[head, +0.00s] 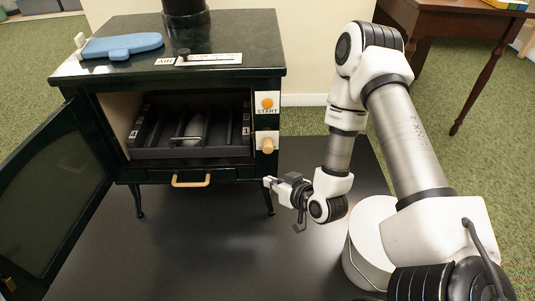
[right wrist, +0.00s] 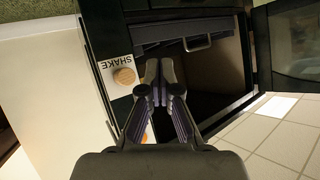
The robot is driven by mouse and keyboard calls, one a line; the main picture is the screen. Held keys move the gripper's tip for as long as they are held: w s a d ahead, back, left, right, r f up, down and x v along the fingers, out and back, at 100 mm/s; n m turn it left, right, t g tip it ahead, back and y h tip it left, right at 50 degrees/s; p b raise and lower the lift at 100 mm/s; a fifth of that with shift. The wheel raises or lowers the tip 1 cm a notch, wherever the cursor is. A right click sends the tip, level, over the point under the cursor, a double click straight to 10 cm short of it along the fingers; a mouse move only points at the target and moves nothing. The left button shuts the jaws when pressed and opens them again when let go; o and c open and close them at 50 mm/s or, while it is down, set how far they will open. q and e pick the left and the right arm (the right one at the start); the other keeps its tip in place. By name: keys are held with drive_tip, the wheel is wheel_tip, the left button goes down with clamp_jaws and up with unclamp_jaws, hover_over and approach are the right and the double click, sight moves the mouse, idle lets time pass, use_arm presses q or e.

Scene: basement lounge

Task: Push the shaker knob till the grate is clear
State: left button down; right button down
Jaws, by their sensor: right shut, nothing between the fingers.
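The shaker knob (head: 267,145) is a round wooden knob on a white plate at the right of the stove front. In the right wrist view the knob (right wrist: 124,76) sits beside the word SHAKE, left of my fingertips. The grate (head: 160,139) is a dark slotted tray inside the open firebox, with a pale grey lump (head: 193,128) lying in it. My right gripper (head: 268,181) is shut and empty, below the knob and apart from it in the head view. The shut fingertips show in the right wrist view (right wrist: 160,68). My left gripper is out of view.
The stove door (head: 60,190) stands open at left. An orange START button (head: 267,103) is above the knob. A wooden drawer handle (head: 191,180) is below the firebox. A blue mitt (head: 122,46) lies on top. A white bucket (head: 368,240) stands beside my right arm.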

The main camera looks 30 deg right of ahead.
sight(269, 150)
drive_tip(key=w+d, duration=0.4)
drive_tip(key=w, duration=0.3)
drive_tip(key=shift+w+d+p, duration=0.25)
drive_tip(key=shift+d+p, duration=0.05)
drive_tip(key=shift+p, duration=0.05)
idle(1.3)
drive_tip(key=shift+w+d, duration=0.2)
drive_tip(key=shift+w, duration=0.15)
drive_tip(key=shift+w+d, duration=0.35)
drive_tip(key=shift+w, duration=0.2)
drive_tip(key=shift+w+d, duration=0.35)
drive_tip(key=shift+w, duration=0.2)
idle(1.2)
drive_tip(key=shift+s+a, duration=0.1)
drive_tip(key=shift+s+a+p, duration=0.3)
drive_tip(key=shift+s+a, duration=0.15)
drive_tip(key=shift+s, duration=0.25)
drive_tip(key=shift+s+a+p, duration=0.3)
drive_tip(key=shift+s+a, duration=0.1)
drive_tip(key=shift+s, duration=0.3)
